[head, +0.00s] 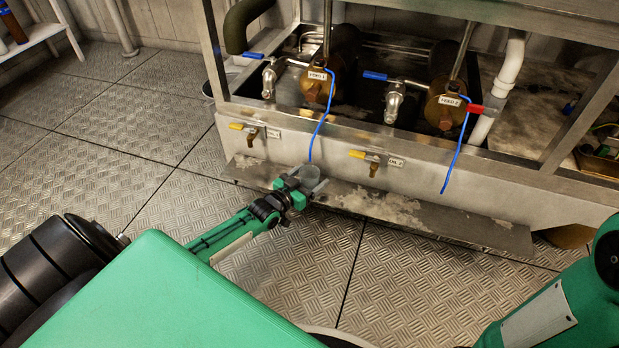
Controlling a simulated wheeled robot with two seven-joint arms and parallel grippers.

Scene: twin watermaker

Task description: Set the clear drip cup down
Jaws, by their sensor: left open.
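The clear drip cup (309,173) stands on the low metal ledge (440,220) in front of the watermaker frame, below the left pump. It looks upright. My left gripper (312,185) is open, with its fingers at the near side of the cup, one on each side. Whether the fingers touch the cup is too small to tell. The cup's lower part is hidden by the gripper. My right arm shows at the lower right, but its gripper is out of view.
Two brass-ended pumps labelled FEED 1 (319,88) and FEED 2 (446,105) sit above, each with a thin blue line hanging down. Small yellow-handled valves (365,156) stick out over the ledge. A red-handled valve (482,110) is at the right. The ledge right of the cup is clear.

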